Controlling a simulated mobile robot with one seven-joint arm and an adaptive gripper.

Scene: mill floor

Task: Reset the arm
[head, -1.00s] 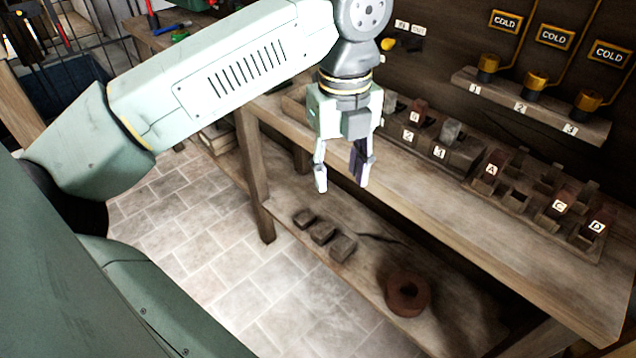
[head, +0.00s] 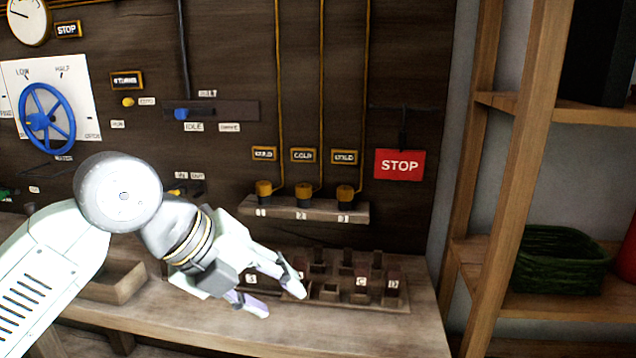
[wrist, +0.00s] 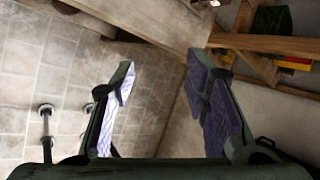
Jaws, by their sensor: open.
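My gripper (head: 285,298) is open and empty in the head view. It hangs at a slant over the front of the wooden bench (head: 370,328), with its fingers pointing down and right. In the head view it covers the left part of the lettered block rack (head: 330,290). In the wrist view my gripper (wrist: 160,95) shows its two fingers spread apart with nothing between them. Beyond them are the tiled floor and a wooden edge.
A wall panel behind the bench carries a blue wheel (head: 47,118), a lever slot (head: 225,110), a small shelf (head: 320,210) with three knobs, and a red STOP sign (head: 400,164). A wooden shelf unit at right holds a green basket (head: 560,262).

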